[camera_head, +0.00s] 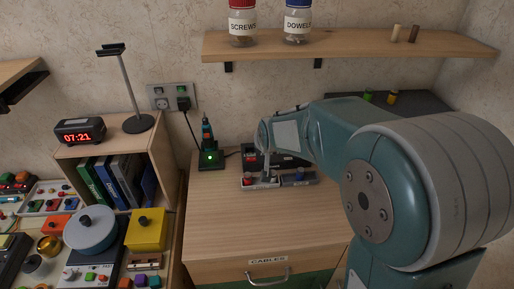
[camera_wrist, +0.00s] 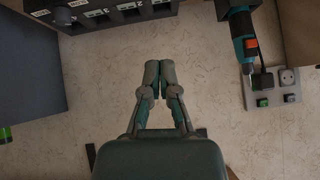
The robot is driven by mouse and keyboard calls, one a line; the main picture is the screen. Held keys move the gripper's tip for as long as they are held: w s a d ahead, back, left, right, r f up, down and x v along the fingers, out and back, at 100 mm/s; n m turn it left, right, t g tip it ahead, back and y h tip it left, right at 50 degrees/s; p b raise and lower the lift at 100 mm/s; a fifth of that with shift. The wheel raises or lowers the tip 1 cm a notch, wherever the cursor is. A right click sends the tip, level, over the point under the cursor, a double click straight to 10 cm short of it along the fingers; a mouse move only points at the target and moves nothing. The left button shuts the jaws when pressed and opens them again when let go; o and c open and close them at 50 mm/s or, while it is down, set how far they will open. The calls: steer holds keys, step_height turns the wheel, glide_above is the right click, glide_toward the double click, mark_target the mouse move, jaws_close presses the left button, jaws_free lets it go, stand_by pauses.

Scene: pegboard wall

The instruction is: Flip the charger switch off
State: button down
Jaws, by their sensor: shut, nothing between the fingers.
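The charger (camera_head: 208,160) stands on the wooden cabinet top, with a green light lit and a teal tool upright in it. Its cord runs up to a black plug (camera_head: 183,103) in the wall outlet plate (camera_head: 158,103). In the wrist view, the outlet plate (camera_wrist: 279,76) is at the right, with two small switches; the one beside the plug (camera_wrist: 262,102) shows green. The switch positions are too small to tell. My gripper (camera_wrist: 160,74) is shut and empty, apart from the outlet.
A black organizer (camera_head: 286,159) with small bins is close to my gripper. A shelf (camera_head: 350,45) with jars is above. A cubby with binders (camera_head: 118,185), an alarm clock (camera_head: 80,131) and a stand (camera_head: 134,95) is at left. The cabinet front top is clear.

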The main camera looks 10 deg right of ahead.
mark_target(249, 158)
steer(key=shift+w+a+f+n+g+h, duration=0.1)
steer(key=shift+w+a+g, duration=0.3)
steer(key=shift+w+g, duration=0.4)
steer(key=shift+w+a+f+n+g+h, duration=0.15)
steer(key=shift+w+a+g, duration=0.25)
steer(key=shift+w+g, duration=0.45)
steer(key=shift+w+a+f+n+g+h, duration=0.1)
steer(key=shift+w+a+g, duration=0.35)
steer(key=shift+g, duration=0.6)
steer(key=x, duration=1)
